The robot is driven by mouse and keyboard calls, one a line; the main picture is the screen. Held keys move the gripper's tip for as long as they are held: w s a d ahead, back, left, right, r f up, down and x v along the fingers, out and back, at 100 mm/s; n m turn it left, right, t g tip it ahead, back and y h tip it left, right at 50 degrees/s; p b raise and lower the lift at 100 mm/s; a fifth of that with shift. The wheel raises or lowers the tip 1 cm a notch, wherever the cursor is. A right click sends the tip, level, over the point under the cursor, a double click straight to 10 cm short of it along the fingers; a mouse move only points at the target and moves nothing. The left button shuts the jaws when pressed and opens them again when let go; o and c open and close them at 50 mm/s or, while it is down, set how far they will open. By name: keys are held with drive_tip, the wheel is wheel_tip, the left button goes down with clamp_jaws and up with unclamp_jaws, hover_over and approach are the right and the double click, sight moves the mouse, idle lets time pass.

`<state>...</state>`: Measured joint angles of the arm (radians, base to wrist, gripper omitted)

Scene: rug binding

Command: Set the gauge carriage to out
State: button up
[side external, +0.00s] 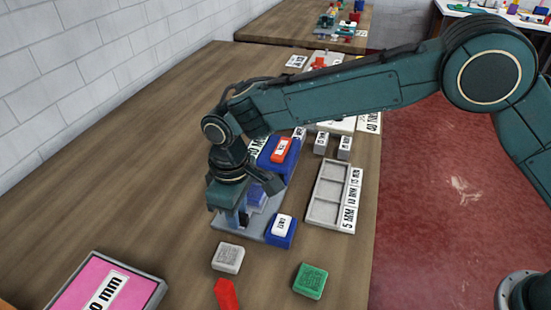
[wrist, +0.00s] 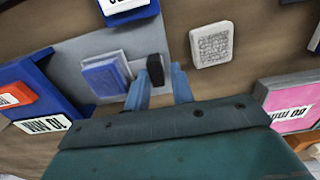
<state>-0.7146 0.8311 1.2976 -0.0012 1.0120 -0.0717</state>
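The gauge carriage appears to be the small pale block with a blue face (wrist: 103,76), which has a black knob (wrist: 155,70) at its right side in the wrist view. It sits on a grey base plate (wrist: 72,50). In the side view the blue part (side external: 257,197) shows just right of my gripper (side external: 233,218), which partly hides it. In the wrist view my gripper (wrist: 158,86) has its two blue fingers apart, with the knob near the left fingertip. A gap shows on the right of the knob. Contact with the knob cannot be told.
A blue block with a red labelled button (side external: 281,150) and another with a white button (side external: 282,224) stand on the plate's ends. A grey tray (side external: 326,193) lies right. A grey block (side external: 228,258), green block (side external: 310,281), red piece (side external: 226,294) and pink box (side external: 104,288) lie in front.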

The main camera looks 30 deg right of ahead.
wheel_tip(320, 180, up, 13)
idle(0.6)
drive_tip(key=s+d+r+m+t, duration=0.15)
drive_tip(key=d+r, duration=0.25)
drive_tip(key=d, duration=0.4)
drive_tip(key=s+d+r+m+y, duration=0.1)
drive_tip(key=s+d+r, duration=0.25)
drive_tip(key=d, duration=0.35)
drive_tip(key=s+d+r+m+t, duration=0.1)
drive_tip(key=d+r+m, duration=0.1)
drive_tip(key=d+r, duration=0.45)
drive_tip(key=s+d+f+m+t, duration=0.1)
drive_tip(key=s+d+f+m, duration=0.1)
drive_tip(key=s+d, duration=0.6)
drive_tip(key=s+d+f+m+t+h, duration=0.1)
drive_tip(key=s+d+f+m+t, duration=0.1)
drive_tip(key=s+d+f, duration=0.3)
drive_tip(key=s+d, duration=0.3)
drive_tip(key=s, duration=0.3)
drive_tip(key=shift+s, duration=0.15)
